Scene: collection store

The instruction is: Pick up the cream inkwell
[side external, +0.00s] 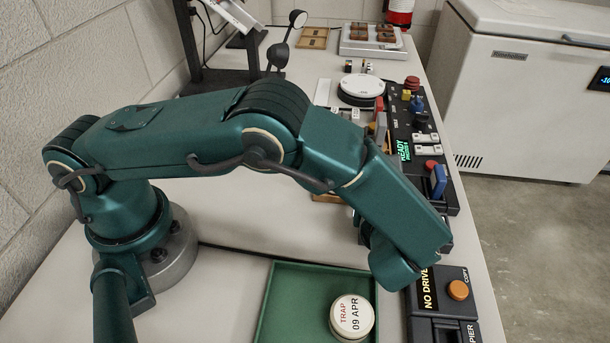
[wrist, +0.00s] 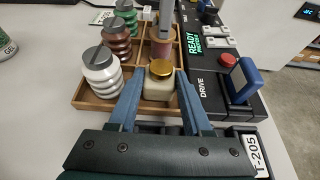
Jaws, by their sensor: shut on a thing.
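The cream inkwell (wrist: 158,88), squat with a gold lid, is between the two blue fingers of my gripper (wrist: 160,104) in the wrist view. The fingers are shut on its sides. It is at the near part of a compartmented wooden tray (wrist: 90,102); whether it touches the tray floor cannot be told. In the side view my arm hides the gripper and the inkwell, and only a sliver of the tray (side external: 327,198) shows.
Grey-capped white (wrist: 101,70), brown (wrist: 117,40) and green (wrist: 126,14) containers line the tray's left, and a reddish one (wrist: 160,45) stands behind the inkwell. A black control panel (wrist: 222,82) adjoins on the right. A green tray (side external: 290,300) holds a round labelled tin (side external: 352,316).

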